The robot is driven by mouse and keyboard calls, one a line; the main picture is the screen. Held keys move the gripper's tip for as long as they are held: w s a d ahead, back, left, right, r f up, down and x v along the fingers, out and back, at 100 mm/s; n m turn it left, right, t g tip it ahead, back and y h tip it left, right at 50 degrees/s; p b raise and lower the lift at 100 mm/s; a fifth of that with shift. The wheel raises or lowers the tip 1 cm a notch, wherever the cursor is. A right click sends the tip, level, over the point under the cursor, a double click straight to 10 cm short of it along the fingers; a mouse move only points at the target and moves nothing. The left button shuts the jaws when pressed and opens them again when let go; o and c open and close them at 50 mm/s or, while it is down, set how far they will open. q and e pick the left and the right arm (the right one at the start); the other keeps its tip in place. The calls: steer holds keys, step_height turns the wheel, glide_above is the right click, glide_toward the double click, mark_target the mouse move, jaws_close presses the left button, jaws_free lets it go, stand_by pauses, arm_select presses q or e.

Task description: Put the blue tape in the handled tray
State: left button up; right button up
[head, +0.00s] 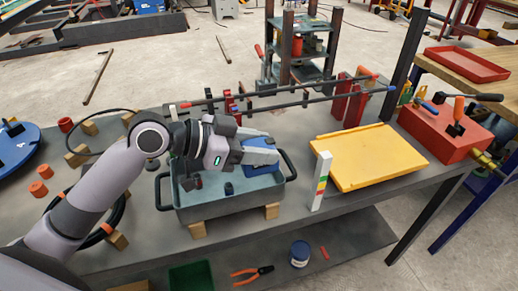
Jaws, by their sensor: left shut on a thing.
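The handled tray (205,212) is a grey-blue open tray with dark handles at its left and right ends, standing on wooden blocks on the workbench. My left gripper (266,154) reaches in from the left and is over the back right part of the tray. It is shut on a blue thing, apparently the blue tape (262,142), which is partly hidden by the fingers. I cannot tell whether the blue thing touches the tray. A small dark blue piece and other dark items lie inside the tray. My right gripper is not in view.
A yellow lid-like panel (370,157) lies right of the tray, with a striped white block (320,181) standing between them. A red toolbox (445,135) is at the far right. Long bars (290,103) run behind the tray. A lower shelf holds pliers (252,274) and a blue-lidded jar (299,254).

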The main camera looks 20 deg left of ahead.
arm_select(q)
steer(key=shift+f, duration=0.3)
steer(key=shift+f, duration=0.1)
steer(key=shift+f+b, duration=0.3)
steer(key=shift+f, duration=0.2)
steer(key=o, duration=1.2)
steer(key=shift+o, duration=0.2)
